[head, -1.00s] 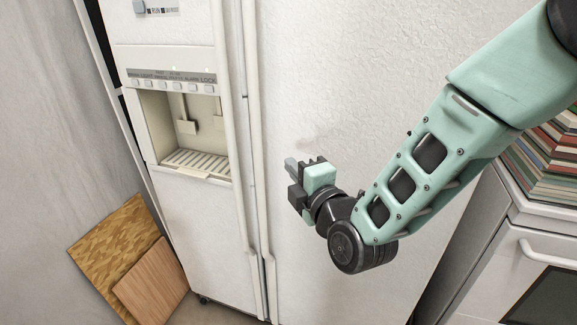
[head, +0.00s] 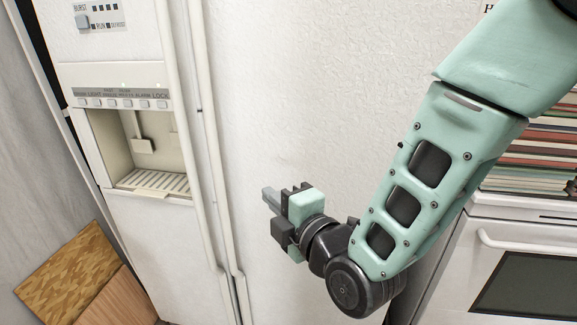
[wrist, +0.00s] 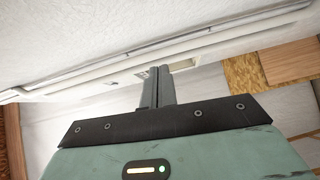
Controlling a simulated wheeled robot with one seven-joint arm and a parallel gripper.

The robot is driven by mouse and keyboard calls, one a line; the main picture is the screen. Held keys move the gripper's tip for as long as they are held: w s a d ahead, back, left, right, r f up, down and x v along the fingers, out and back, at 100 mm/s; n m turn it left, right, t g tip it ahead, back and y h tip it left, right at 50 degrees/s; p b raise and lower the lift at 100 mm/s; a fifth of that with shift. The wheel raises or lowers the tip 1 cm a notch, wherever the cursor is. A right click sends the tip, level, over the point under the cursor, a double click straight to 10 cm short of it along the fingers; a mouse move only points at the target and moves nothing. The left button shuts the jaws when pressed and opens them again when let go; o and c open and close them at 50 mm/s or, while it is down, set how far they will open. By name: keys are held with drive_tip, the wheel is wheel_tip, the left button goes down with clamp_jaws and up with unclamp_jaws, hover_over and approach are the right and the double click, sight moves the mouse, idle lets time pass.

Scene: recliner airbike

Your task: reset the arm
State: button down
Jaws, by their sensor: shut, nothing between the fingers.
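My gripper (head: 270,200) is in front of the white fridge's right door in the head view, below the middle of the picture. Its fingers point left, towards the fridge's long vertical handles. In the wrist view my gripper (wrist: 157,88) shows its two grey fingers together, with nothing between them. My green arm comes down from the upper right and bends at a dark joint. I cannot tell how far the fingertips are from the door.
The white fridge (head: 290,110) has a dispenser recess (head: 145,150) in its left door. Wooden boards (head: 75,275) lean at the lower left. A white oven (head: 520,235) stands at the right, with a stack of books (head: 530,150) above it. Free floor is barely visible.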

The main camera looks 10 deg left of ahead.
drive_tip(key=s+d+r+m+g+h+p, duration=0.1)
drive_tip(key=s+d+m+g+h+p, duration=0.1)
drive_tip(key=s+d+m+g+h, duration=0.3)
drive_tip(key=s+d+r+m+g+h+p, duration=0.2)
drive_tip(key=s+d+m+g+h, duration=0.3)
drive_tip(key=s+d+m, duration=0.8)
drive_tip(key=s+d+g+p, duration=0.1)
drive_tip(key=s+d+g, duration=0.1)
drive_tip(key=d+g, duration=0.1)
drive_tip(key=shift+s+d+h, duration=0.3)
drive_tip(key=shift+h, duration=0.1)
